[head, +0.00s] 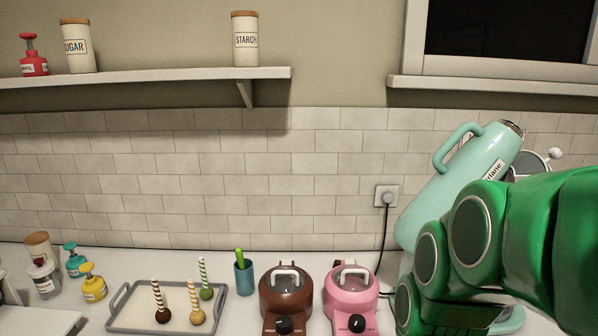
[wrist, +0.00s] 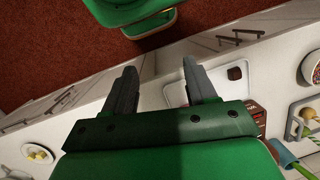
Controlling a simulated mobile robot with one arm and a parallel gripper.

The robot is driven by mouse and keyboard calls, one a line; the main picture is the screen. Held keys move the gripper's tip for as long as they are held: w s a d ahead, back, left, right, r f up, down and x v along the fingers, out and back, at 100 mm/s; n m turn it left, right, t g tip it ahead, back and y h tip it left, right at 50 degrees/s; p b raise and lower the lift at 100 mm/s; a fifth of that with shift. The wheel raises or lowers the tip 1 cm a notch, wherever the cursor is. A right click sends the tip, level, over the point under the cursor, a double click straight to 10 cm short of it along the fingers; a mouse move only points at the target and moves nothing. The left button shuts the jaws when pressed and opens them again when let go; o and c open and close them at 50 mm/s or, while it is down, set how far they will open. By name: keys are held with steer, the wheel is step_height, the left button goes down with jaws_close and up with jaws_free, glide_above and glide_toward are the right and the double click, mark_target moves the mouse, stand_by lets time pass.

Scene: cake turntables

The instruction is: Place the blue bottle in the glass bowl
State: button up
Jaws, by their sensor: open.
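A small teal-blue bottle (head: 76,265) with a pump-like top stands upright on the counter at the left in the head view, behind a yellow bottle (head: 94,288). I cannot make out the blue bottle in the wrist view. No clear glass bowl can be told in either view. My gripper (wrist: 160,88) is open and empty in the wrist view, its two dark fingers spread above the counter's front edge. In the head view only my green arm shows at the right, and the gripper is not visible there.
A grey tray (head: 118,319) holds striped-stick treats. A blue cup (head: 243,281), a brown appliance (head: 285,297) and a pink one (head: 350,299) stand to its right. A large mint mixer (head: 455,185) stands behind my arm. Jars (head: 43,279) are at far left.

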steer(key=shift+s+d+f+n+t+h, duration=0.1)
steer(key=shift+s+d+n+h, duration=0.2)
steer(key=shift+s, duration=0.2)
steer(key=shift+s+d+f+n+t+h, duration=0.1)
steer(key=shift+s+n+h, duration=0.05)
steer(key=shift+s+n, duration=0.3)
steer(key=shift+s+d+f+n+t+h, duration=0.15)
steer(key=shift+s+n+h, duration=0.1)
steer(key=shift+s, duration=0.3)
